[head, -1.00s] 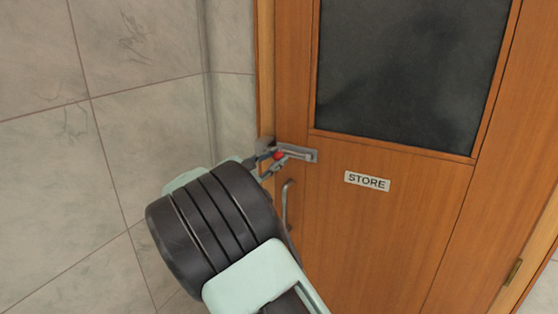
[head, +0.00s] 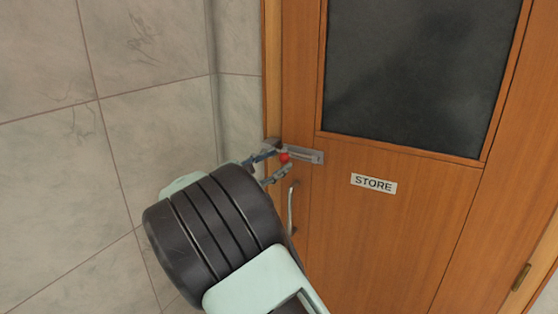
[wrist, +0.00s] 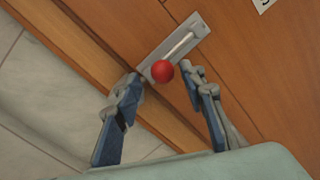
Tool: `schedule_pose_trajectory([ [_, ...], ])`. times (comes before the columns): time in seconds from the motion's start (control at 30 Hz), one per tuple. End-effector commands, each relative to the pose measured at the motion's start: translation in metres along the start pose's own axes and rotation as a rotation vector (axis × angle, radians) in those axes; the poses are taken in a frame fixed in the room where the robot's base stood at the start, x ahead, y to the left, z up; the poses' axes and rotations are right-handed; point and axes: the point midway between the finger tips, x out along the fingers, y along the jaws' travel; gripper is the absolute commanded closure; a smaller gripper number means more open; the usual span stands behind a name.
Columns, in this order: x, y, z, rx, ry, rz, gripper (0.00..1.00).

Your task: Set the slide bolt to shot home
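The slide bolt is a grey plate (wrist: 200,27) with a pale rod (wrist: 179,46) and a red ball knob (wrist: 162,71); the plate also shows in the head view (head: 314,157). The knob (head: 284,157) sits at the plate's end towards the door frame. My gripper (wrist: 162,79) is open, one finger on either side of the knob, with visible gaps to both. In the head view my gripper (head: 270,170) is just in front of the knob. A grey fitting (head: 271,143) shows at the frame side. Whether the rod's tip is inside it is hidden.
The wooden door (head: 400,230) has a dark window (head: 410,75), a STORE sign (head: 373,184) and a pull handle (head: 291,208) below the bolt. A tiled wall (head: 150,130) stands close on the left. A hinge (head: 521,277) is at lower right.

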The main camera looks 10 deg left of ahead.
Motion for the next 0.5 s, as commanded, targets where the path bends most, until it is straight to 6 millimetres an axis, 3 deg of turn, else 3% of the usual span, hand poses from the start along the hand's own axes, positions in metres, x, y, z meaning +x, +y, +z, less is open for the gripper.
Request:
schedule_pose_trajectory([
  [0.3,-0.07,0.002,0.0,0.002,0.003,0.005,0.62],
  [0.5,-0.095,0.001,0.0,0.001,0.002,0.003,0.62],
])
